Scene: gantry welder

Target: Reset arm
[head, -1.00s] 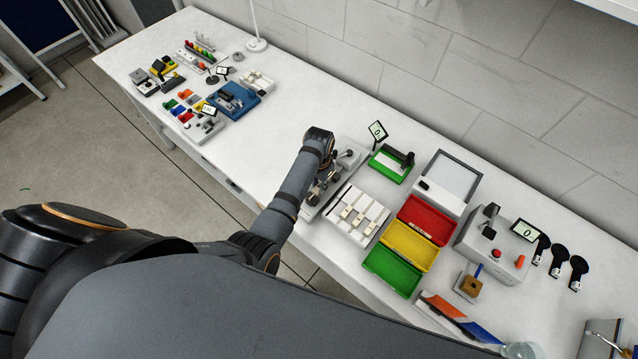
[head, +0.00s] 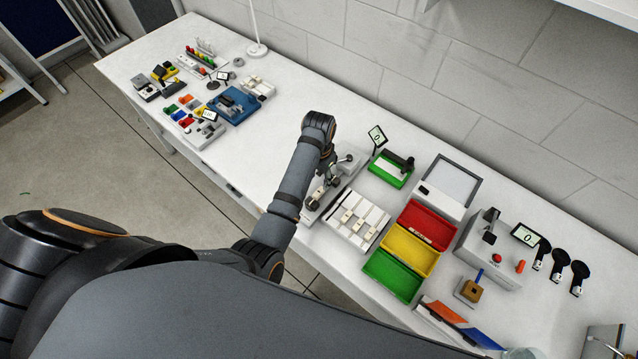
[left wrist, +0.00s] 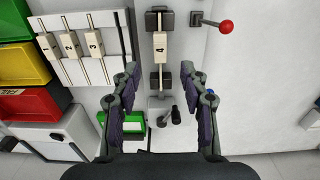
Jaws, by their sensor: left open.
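My left arm reaches over the bench, and its gripper (head: 326,163) is partly hidden behind the wrist in the head view. In the left wrist view the left gripper (left wrist: 158,70) is open and empty, its fingers well apart. Beyond and between them a cream block marked 4 (left wrist: 160,49) sits on a rail between dark clamps of a grey fixture (head: 310,215). A lever with a red knob (left wrist: 226,26) stands right of the block. Lower down, a small lever with a dark grip (left wrist: 176,112) shows between the fingers. My right gripper is not in view.
A white rack (head: 357,219) with blocks 1, 2 and 3 stands beside the fixture. Close by are a green scale (head: 390,169) and red, yellow and green bins (head: 411,250). A grey control box (head: 487,250) is further right.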

